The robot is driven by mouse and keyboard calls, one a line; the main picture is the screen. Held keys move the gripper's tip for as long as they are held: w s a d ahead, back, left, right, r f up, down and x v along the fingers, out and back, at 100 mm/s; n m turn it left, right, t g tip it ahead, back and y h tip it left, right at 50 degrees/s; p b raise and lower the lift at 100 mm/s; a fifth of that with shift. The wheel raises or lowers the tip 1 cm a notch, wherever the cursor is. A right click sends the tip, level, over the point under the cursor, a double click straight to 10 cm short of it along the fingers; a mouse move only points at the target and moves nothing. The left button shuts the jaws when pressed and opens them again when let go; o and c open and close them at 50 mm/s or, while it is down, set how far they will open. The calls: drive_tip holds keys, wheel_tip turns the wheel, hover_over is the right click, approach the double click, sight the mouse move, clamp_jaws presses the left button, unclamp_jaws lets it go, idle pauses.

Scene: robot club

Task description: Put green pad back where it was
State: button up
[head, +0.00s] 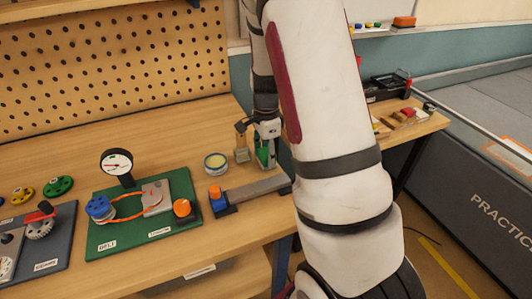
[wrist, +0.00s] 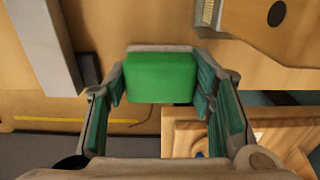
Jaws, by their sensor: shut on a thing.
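The green pad (wrist: 160,77) is a bright green block with a pale upper edge, between the two fingers of my gripper (wrist: 159,88) in the wrist view. My gripper is shut on it. In the head view, the pad (head: 263,154) shows as a small green patch under my gripper (head: 267,133), at the back right of the bench beside the grey bar. My arm covers part of that area. I cannot tell whether the pad touches the bench top.
A grey bar (head: 256,189) with a blue and orange end lies in front of my gripper. A round tin (head: 216,162) and a small wooden block (head: 241,154) stand to its left. A green board (head: 122,240) with a gauge lies farther left. The pegboard (head: 110,60) rises behind.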

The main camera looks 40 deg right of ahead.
sight(266, 153)
drive_tip(key=o, duration=1)
drive_tip(key=shift+f, duration=0.1)
wheel_tip(266, 153, up, 12)
drive_tip(key=s+a+r+n+t, duration=0.1)
drive_tip(key=s+a+r+n, duration=0.25)
drive_tip(key=a+r, duration=0.25)
drive_tip(key=s+a+r+n+t, duration=0.1)
drive_tip(key=s+a+r+n, duration=0.1)
drive_tip(key=s+a+n, duration=0.2)
drive_tip(key=s+a+r+n+t, duration=0.1)
drive_tip(key=s+a+r+n, duration=0.1)
drive_tip(key=s+a+n, duration=0.3)
drive_tip(key=s+a+r+n+t, duration=0.1)
drive_tip(key=s+a+n, duration=0.3)
drive_tip(key=s+n, duration=0.4)
drive_tip(key=shift+s+a+r+n, duration=0.2)
drive_tip(key=shift+s+r, duration=0.05)
drive_tip(key=shift+s, duration=0.25)
drive_tip(key=shift+s+a+r+n, duration=0.15)
drive_tip(key=shift+s+r, duration=0.05)
drive_tip(key=shift+s, duration=0.25)
